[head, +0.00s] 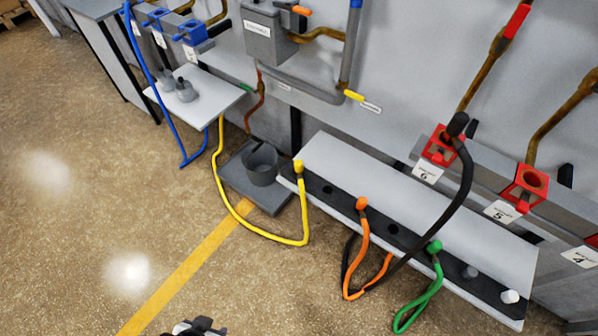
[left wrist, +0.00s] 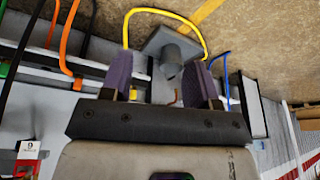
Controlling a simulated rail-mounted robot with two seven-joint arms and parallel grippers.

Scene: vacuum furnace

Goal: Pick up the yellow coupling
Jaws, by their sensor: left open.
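The yellow coupling (head: 298,167) stands upright in the dark strip at the left end of a long light rack (head: 385,190) in the head view. Its yellow hose (head: 243,222) loops down to the floor and back up to the left. My left gripper (head: 196,327) barely shows at the bottom edge, well apart from the coupling. In the left wrist view my left gripper (left wrist: 163,78) has its two purple fingers spread, with no object seen held between them. The yellow hose (left wrist: 164,11) arcs beyond them; one end passes behind the left-hand finger, where the coupling cannot be made out clearly.
Orange (head: 361,203) and green (head: 434,247) couplings stand farther along the rack. A black hose (head: 455,205) rises to a red port (head: 440,147). A grey pot (head: 262,164) stands on a floor plate left of the rack. The floor in front is open.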

